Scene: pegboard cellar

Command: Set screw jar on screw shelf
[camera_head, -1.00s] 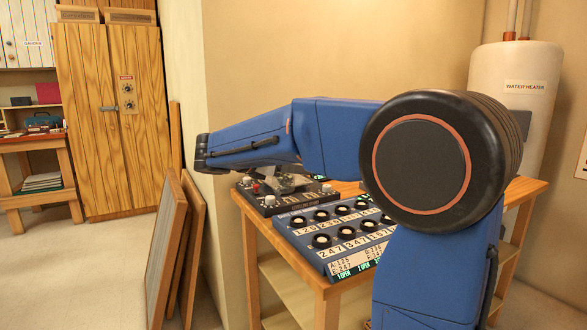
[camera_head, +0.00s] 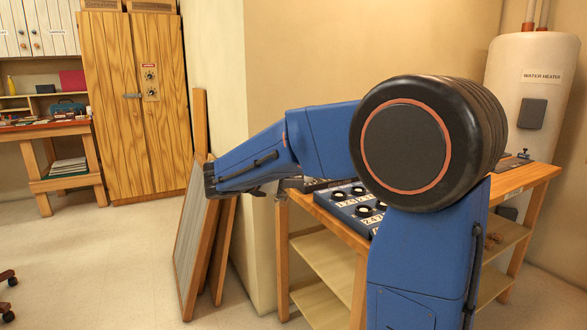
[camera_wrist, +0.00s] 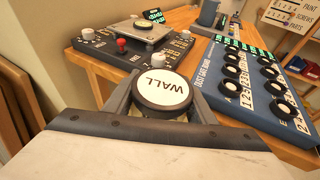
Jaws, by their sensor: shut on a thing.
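In the head view my arm hides the jar and fingers. At the wrist view's upper right, a pale board (camera_wrist: 290,14) carries labels reading "PAINT", "SCREWS" and "PARTS". I cannot make out a shelf surface there.
A wooden bench (camera_head: 340,237) bears a blue board of black knobs (camera_head: 352,202). A dark control box (camera_wrist: 120,48) with a red knob lies beyond the jar. Framed panels (camera_head: 195,235) lean against the wall corner. A water heater (camera_head: 530,85) stands right. The left floor is mostly clear.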

